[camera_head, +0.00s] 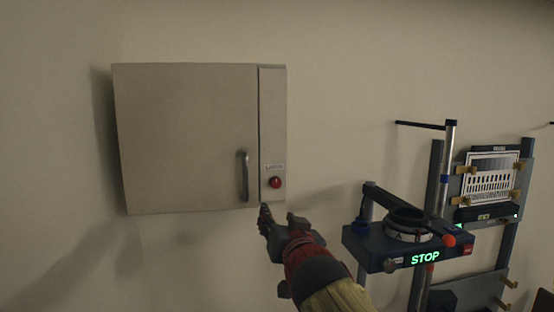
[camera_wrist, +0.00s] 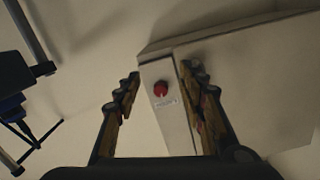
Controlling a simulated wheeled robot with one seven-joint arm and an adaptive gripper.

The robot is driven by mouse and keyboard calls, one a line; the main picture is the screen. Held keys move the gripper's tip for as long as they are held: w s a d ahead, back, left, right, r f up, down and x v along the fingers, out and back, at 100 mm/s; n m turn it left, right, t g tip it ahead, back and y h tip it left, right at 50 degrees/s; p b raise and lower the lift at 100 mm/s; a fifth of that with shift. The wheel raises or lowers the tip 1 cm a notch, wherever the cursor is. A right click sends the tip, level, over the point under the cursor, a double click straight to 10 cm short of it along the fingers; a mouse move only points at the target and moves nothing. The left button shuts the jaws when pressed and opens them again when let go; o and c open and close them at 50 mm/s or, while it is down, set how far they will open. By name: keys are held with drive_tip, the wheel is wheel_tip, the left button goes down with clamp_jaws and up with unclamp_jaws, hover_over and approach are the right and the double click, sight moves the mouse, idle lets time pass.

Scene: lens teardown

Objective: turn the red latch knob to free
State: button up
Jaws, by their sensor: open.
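The red latch knob (camera_head: 275,182) is on the narrow right-hand panel of a beige wall cabinet (camera_head: 185,135), under a small label. A grey bar handle (camera_head: 244,176) is to the left of the knob on the cabinet door, which looks shut. My gripper (camera_head: 265,215) is just below the knob and the cabinet's lower edge, pointing up at the wall. In the wrist view the knob (camera_wrist: 160,89) shows between the two open fingers (camera_wrist: 160,98), beyond their tips. The fingers appear apart from the knob, and nothing is between them.
To the right of my arm stands a device with a green STOP display (camera_head: 425,258), a ring on top and posts. Farther right is a rack holding a slotted white panel (camera_head: 490,183). The wall between cabinet and device is bare.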

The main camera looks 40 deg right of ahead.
drive_tip(key=p, duration=0.2)
approach(276, 183)
drive_tip(key=shift+t, duration=0.3)
drive_tip(key=x, duration=0.2)
drive_tip(key=b+x, duration=0.1)
drive_tip(key=x, duration=0.5)
drive_tip(key=shift+w+d+f, duration=0.15)
drive_tip(key=shift+d+f, duration=0.05)
drive_tip(key=shift+f, duration=0.1)
drive_tip(key=c, duration=0.3)
clamp_jaws()
